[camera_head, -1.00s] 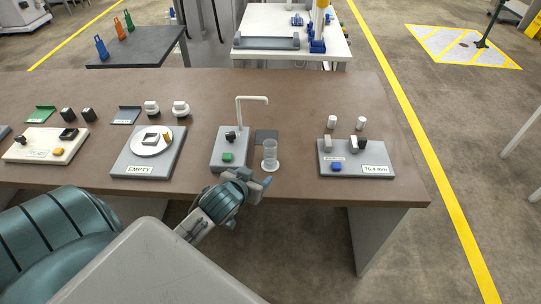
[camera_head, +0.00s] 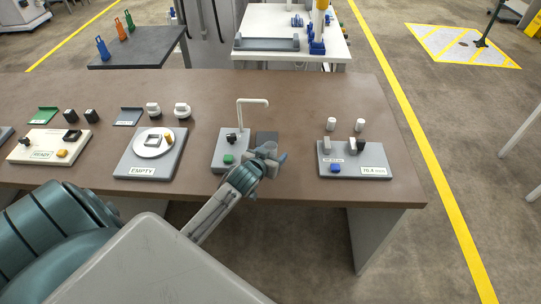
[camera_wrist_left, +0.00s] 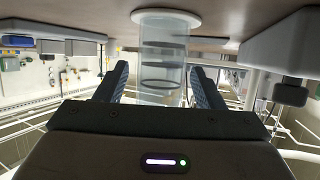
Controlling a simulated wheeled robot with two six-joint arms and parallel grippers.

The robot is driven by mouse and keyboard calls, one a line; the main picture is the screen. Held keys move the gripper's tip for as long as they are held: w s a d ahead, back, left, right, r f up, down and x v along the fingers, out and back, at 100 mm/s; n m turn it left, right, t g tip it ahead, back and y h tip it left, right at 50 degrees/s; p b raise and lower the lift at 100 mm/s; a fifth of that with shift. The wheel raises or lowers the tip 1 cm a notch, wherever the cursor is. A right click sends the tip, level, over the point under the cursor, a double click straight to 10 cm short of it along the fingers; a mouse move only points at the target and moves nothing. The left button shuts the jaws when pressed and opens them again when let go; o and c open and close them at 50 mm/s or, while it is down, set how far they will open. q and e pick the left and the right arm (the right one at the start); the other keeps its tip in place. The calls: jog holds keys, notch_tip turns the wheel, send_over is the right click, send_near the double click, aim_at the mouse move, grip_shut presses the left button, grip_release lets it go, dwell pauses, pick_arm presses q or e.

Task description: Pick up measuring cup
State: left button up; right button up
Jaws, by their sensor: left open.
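The measuring cup (camera_wrist_left: 162,60) is a clear cylinder with dark rings and a pale round base. In the left wrist view it stands between the two dark fingers of my left gripper (camera_wrist_left: 160,88), which are open with a gap on each side. The wrist view shows the scene upside down. In the head view my left gripper (camera_head: 268,158) is over the table's front part beside the grey dispenser stand, and it hides the cup. My right gripper is not in view.
The dispenser stand (camera_head: 226,160) with a white bent spout (camera_head: 252,101) is just left of my gripper. A dark square pad (camera_head: 267,136) lies behind it. A grey gauge board (camera_head: 375,160) is to the right, with bare brown table (camera_head: 300,110) between.

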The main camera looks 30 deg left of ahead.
pick_arm(q)
jog(key=shift+w+a+f, duration=0.1)
jog(key=shift+w+f, duration=0.2)
jog(key=shift+w, duration=0.35)
jog(key=c, duration=1.1)
jog(key=shift+o, duration=0.2)
jog(key=shift+r, duration=0.1)
